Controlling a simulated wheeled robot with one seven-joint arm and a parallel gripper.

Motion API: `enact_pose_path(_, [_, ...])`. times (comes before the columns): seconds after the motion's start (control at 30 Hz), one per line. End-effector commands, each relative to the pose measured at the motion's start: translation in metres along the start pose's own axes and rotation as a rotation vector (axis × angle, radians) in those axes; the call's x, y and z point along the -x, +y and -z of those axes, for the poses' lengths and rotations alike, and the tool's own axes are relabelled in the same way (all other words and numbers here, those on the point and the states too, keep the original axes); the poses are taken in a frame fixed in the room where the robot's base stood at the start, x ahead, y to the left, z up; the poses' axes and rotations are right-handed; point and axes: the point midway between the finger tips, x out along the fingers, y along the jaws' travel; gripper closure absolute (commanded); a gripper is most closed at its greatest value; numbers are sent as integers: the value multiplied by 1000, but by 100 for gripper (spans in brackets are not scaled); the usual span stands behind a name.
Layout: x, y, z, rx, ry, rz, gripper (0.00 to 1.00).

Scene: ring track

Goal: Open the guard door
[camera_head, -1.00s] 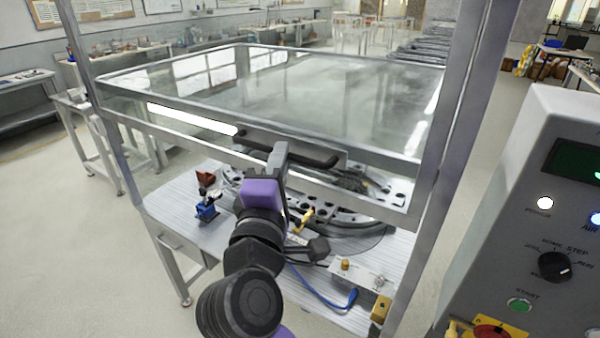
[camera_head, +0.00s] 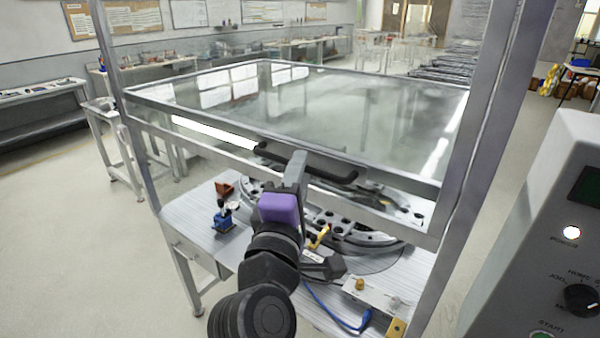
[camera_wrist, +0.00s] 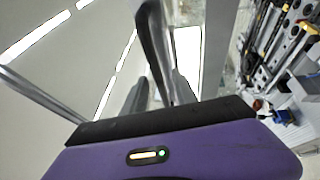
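The guard door (camera_head: 390,110) is a large clear panel in a grey metal frame, lying tilted or near level above the ring track table. Its black bar handle (camera_head: 335,172) runs along its front rail. My gripper (camera_head: 295,168) reaches up to the handle near its middle, the purple wrist just below. In the wrist view the dark handle bar (camera_wrist: 152,38) passes between the two grey fingers (camera_wrist: 160,92), which appear closed around it. The fingertips' exact contact is partly hidden.
Metal posts (camera_head: 478,130) flank the door. The table (camera_head: 190,217) below carries the ring track (camera_head: 350,235), a small blue device (camera_head: 222,220) and a blue cable (camera_head: 335,316). A control box (camera_head: 550,240) stands close at right. The floor at left is open.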

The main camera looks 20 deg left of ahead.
Motion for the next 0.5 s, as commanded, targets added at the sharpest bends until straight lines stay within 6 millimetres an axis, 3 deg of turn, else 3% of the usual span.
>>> enact_pose_path(0.3, [50, -3, 1, -1, 3, 0, 66])
enact_pose_path(0.5, [70, -2, 0, -1, 1, 0, 66])
